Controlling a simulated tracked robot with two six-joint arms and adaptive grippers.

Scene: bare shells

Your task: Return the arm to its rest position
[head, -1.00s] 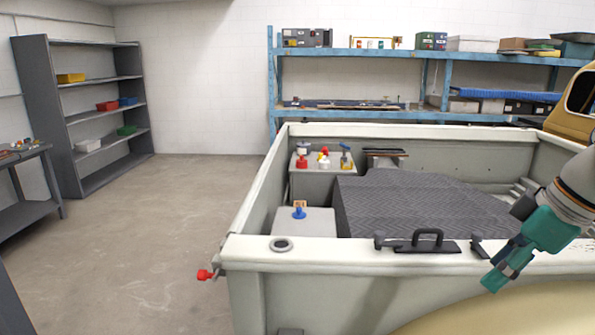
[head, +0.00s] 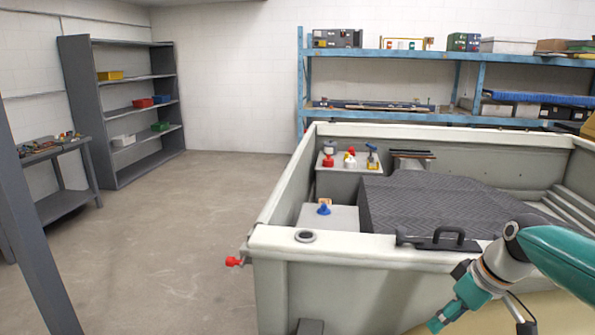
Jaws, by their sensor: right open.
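My right arm comes in from the right edge in the head view, in front of the grey-white truck bed (head: 420,255). Its teal gripper (head: 440,322) points down and to the left, outside the bed's near wall and below its rim. The gripper is open, and I see nothing between its fingers. The fingertips lie close to the bottom edge of the picture. My left gripper is not in view.
A black handle (head: 440,240) sits on the near rim. A dark ribbed block (head: 430,205) and small coloured items (head: 349,158) are in the bed. Shelves (head: 125,110) and a bench (head: 62,175) stand left, a blue rack (head: 390,115) behind. Floor between is clear.

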